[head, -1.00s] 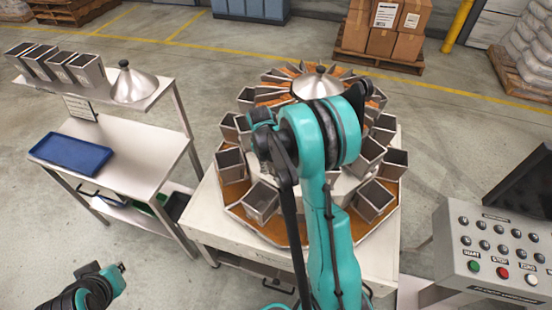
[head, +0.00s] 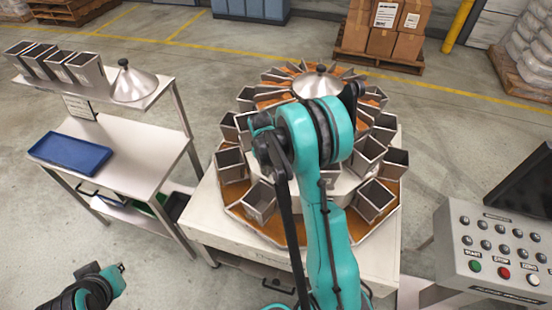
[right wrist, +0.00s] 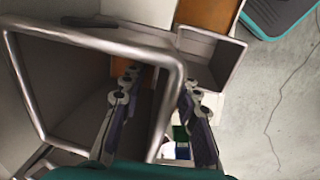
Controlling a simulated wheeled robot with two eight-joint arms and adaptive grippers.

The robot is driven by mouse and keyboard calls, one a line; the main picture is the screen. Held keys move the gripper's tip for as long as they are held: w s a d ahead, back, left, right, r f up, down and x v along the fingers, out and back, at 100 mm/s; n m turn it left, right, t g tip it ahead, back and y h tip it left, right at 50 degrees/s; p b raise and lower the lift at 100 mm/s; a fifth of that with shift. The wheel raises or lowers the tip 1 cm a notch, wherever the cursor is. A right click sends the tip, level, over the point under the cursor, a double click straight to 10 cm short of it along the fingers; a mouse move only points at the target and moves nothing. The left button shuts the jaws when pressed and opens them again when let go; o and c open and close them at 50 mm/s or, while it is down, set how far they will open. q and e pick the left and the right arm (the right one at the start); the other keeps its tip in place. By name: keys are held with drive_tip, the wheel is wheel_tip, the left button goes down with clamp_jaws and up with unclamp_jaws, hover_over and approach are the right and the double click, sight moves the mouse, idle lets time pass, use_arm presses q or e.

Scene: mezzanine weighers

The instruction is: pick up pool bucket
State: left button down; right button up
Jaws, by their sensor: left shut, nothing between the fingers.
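Grey metal buckets ring the multihead weigher; one open bucket (head: 259,201) sits at its front left and another (head: 374,201) at its front right. In the right wrist view a large open bucket (right wrist: 166,115) fills the left side. My right gripper (right wrist: 160,82) is open there, with one finger over the bucket's opening and the other outside its right wall. Whether the fingers touch the wall is unclear. In the head view my right arm hides that gripper, so I cannot tell which bucket it is at. My left gripper (head: 119,267) is shut and empty at lower left.
A steel bench (head: 130,160) at left carries a blue tray (head: 69,154). Its upper shelf holds several more buckets (head: 88,70) and a metal cone (head: 135,85). A control box (head: 495,245) stands at right. Neighbouring buckets (right wrist: 215,50) crowd the right gripper.

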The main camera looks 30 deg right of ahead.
idle(0.4)
clamp_jaws()
